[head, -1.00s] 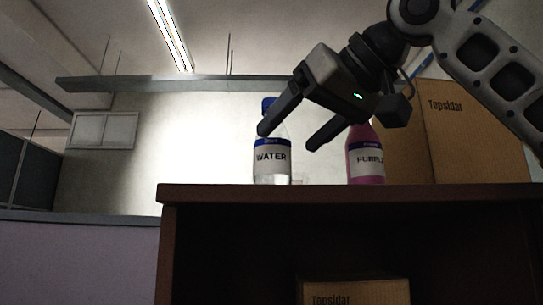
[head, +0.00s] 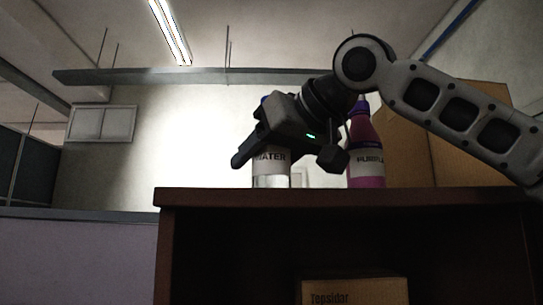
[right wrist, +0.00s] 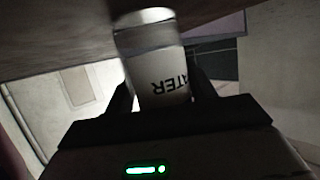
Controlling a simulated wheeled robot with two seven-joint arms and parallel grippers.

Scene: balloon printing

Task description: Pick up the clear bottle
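The clear bottle (head: 271,178), labelled WATER, stands upright near the front edge of the dark brown shelf top. In the right wrist view the bottle (right wrist: 160,65) appears upside down between the two dark fingers. I cannot tell whether either finger touches it. My left gripper is not in view.
A pink-purple bottle (head: 366,178) labelled PURPLE stands just right of my right gripper. A large cardboard box (head: 465,160) is behind it. The shelf top (head: 330,197) has a front edge below; another box (head: 355,291) sits inside the shelf. The space left of the clear bottle is free.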

